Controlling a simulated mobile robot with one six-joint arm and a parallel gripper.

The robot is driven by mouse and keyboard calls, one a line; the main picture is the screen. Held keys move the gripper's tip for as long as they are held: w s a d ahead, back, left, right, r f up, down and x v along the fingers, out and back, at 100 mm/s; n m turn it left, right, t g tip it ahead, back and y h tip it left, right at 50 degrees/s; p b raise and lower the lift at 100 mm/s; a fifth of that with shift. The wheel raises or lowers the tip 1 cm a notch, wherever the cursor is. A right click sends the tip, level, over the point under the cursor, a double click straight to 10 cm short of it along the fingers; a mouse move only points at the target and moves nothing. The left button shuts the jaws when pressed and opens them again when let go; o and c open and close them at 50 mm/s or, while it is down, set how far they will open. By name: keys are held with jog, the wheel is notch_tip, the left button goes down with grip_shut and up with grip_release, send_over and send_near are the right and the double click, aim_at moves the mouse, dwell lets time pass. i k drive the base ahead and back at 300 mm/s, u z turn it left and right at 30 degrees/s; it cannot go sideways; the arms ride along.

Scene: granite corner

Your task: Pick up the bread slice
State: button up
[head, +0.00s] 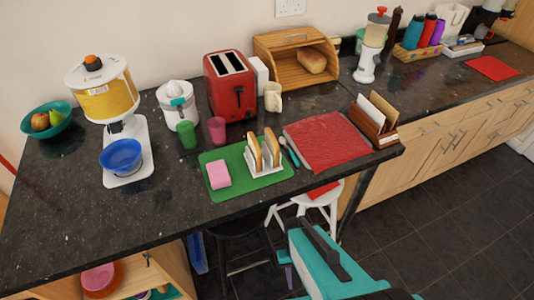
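Two bread slices stand upright in a white toast rack (264,165) on a green mat (232,191). The left slice (255,153) and the right slice (271,148) are side by side with a gap between them; their lower parts are partly hidden by the rack. A teal and black part of my arm shows at the bottom of the head view, in front of the counter edge and apart from the rack. My gripper's fingers cannot be made out in this view.
A pink sponge (218,174) lies left of the rack. A red mat (326,142) and a letter holder (376,123) are to its right. Behind stand green (187,135) and pink (217,130) cups, a red toaster (231,88) and a bread box (277,64) holding a loaf.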

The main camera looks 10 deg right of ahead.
aim_at(271, 141)
jog(key=k, duration=2.05)
jog(key=u, duration=1.15)
jog(key=i, duration=1.05)
jog(key=z, duration=0.1)
